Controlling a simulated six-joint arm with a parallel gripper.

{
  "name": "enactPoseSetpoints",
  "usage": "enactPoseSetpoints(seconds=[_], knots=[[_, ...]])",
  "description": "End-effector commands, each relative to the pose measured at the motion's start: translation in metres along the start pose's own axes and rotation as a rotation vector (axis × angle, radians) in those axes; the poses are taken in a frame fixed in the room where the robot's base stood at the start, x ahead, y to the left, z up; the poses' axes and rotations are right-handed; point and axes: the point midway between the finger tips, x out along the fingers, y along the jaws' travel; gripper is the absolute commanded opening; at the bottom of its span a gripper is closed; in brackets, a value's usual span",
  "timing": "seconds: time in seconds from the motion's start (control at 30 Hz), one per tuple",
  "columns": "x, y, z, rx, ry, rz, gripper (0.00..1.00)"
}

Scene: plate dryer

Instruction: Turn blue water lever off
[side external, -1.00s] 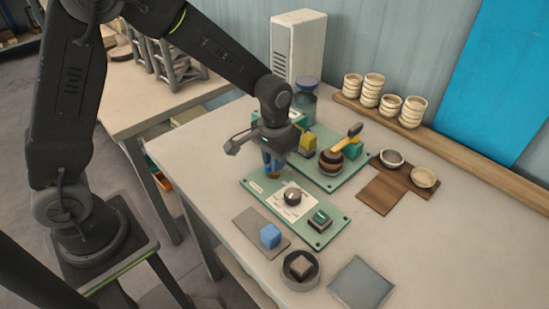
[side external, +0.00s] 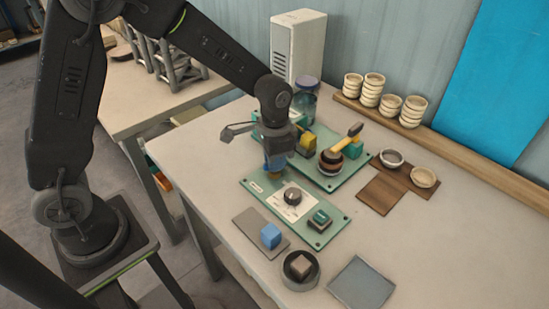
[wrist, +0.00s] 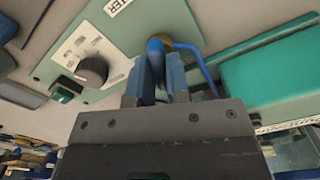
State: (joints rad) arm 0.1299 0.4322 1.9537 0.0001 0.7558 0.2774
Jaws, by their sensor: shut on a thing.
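The blue water lever (wrist: 155,47) shows in the wrist view between the two fingers of my gripper (wrist: 158,75). My gripper is shut on it, and the fingers hide part of its length. The lever's brass-coloured base (wrist: 180,45) sits at the edge of the green panel. In the side view my gripper (side external: 274,166) points down at the far left end of the green panel (side external: 258,187). There the gripper mostly hides the lever, so its angle cannot be told from that view.
A black dial (side external: 292,196) and a green switch (side external: 319,217) are on the same panel. A second green board behind holds a yellow-handled lever (side external: 347,140). A blue cube (side external: 270,235) lies on a grey plate in front. A square grey plate (side external: 361,283) lies at the front right.

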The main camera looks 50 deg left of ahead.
Motion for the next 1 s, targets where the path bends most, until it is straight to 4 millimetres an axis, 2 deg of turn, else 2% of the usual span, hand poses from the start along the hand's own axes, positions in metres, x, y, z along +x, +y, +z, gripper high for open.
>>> enactPoseSetpoints(seconds=[1.0], knots=[[-0.0010, -0.0001, -0.0003, 0.938, 0.001, -0.001, 0.00]])
